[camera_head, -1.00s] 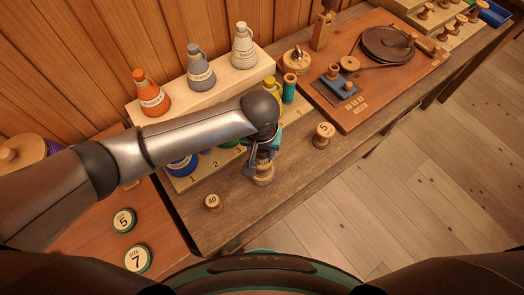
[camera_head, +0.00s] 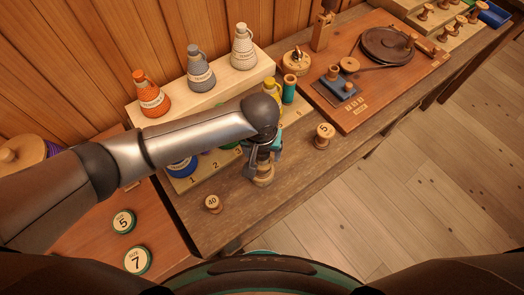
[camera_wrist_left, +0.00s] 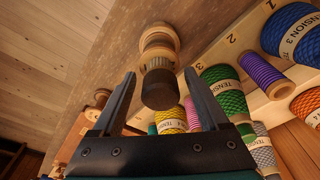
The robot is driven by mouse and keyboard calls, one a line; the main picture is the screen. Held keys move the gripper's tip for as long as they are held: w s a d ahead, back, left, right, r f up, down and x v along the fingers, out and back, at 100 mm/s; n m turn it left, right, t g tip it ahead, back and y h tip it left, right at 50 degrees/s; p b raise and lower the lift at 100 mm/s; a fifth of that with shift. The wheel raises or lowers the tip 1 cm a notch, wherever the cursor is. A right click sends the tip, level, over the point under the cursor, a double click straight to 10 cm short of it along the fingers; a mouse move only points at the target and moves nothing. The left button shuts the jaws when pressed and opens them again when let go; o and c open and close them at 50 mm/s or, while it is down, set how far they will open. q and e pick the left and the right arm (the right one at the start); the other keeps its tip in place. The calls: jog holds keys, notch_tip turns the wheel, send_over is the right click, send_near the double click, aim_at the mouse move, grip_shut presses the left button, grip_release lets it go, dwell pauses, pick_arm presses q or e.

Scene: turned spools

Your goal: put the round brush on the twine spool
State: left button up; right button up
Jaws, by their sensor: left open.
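In the left wrist view a dark brown cylinder with a pale ridged band (camera_wrist_left: 160,85), which looks like the round brush, stands over a pale wooden spool (camera_wrist_left: 158,38). The spool, which I take to be the twine spool, also shows under my gripper in the head view (camera_head: 264,181). The brush and spool look in line and touching, but the contact is not clear. My left gripper (camera_wrist_left: 160,88) is open, with one finger on each side of the brown cylinder and gaps between. It also shows in the head view (camera_head: 256,172), where it hides the brush. My right gripper is not in view.
A numbered rack (camera_head: 186,184) with coloured thread cones stands just behind. A spool marked 5 (camera_head: 324,135) is to the right, one marked 40 (camera_head: 212,203) to the left front. A board with a dark wheel (camera_head: 388,45) lies farther right. The bench front is clear.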

aim_at(261, 156)
pick_arm(q)
jog(key=r, duration=0.4)
jog(key=s+r+p, duration=0.1)
jog(key=r, duration=0.3)
jog(key=r+p, duration=0.1)
jog(key=r, duration=0.3)
jog(key=shift+s+a, duration=0.15)
jog(key=shift+s, duration=0.2)
jog(key=shift+f, duration=0.1)
